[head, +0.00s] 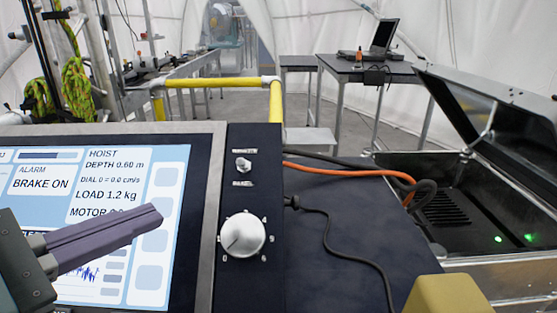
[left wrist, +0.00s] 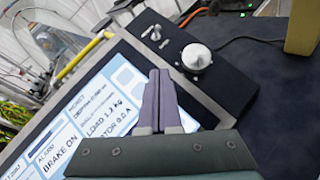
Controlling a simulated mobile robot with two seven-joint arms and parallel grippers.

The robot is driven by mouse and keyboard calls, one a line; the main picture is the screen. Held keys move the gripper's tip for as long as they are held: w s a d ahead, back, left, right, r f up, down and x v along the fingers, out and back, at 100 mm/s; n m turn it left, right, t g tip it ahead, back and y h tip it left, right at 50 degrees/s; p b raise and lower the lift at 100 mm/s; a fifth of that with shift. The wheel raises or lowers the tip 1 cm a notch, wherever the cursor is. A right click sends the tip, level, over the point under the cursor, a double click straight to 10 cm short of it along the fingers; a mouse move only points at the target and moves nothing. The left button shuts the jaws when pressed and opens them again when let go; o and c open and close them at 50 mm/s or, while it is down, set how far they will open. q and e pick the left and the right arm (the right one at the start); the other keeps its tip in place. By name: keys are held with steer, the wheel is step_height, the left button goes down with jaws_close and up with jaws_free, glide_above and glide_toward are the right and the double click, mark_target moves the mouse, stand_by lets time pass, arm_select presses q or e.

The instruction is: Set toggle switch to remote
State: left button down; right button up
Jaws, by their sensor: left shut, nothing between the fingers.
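The toggle switch (head: 243,165) is a small metal lever on the dark control panel (head: 233,200), between two small white labels too blurred to read. I cannot tell which way its lever is set. It also shows in the left wrist view (left wrist: 152,35). Below it is a round white dial knob (head: 242,236), also in the left wrist view (left wrist: 197,57). My left gripper (head: 157,216) has purple-grey fingers, shut and empty. It is in front of the screen, left of the switch and apart from it. It also shows in the left wrist view (left wrist: 160,74). My right gripper is not in view.
The screen (head: 170,165) reads BRAKE ON and LOAD 1.2 kg. An orange cable (head: 345,168) and black cables cross the dark tabletop right of the panel. A tan block (head: 447,295) stands at the bottom right. An open black case (head: 480,210) is beyond. A yellow rail (head: 215,83) runs behind.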

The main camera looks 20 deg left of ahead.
mark_target(242, 163)
arm_select(q)
steer(key=x, duration=0.7)
steer(key=shift+w+d+r+p, duration=0.25)
steer(key=shift+w+d, duration=0.15)
steer(key=shift+w, duration=0.25)
steer(key=shift+w+d+r+p, duration=0.25)
steer(key=shift+w+d, duration=0.1)
steer(key=shift+w, duration=0.3)
steer(key=shift+w+d+r+p, duration=0.15)
steer(key=shift+w+d+r, duration=0.1)
steer(key=shift+w+d, duration=0.25)
steer(key=shift+w+a+r, duration=0.1)
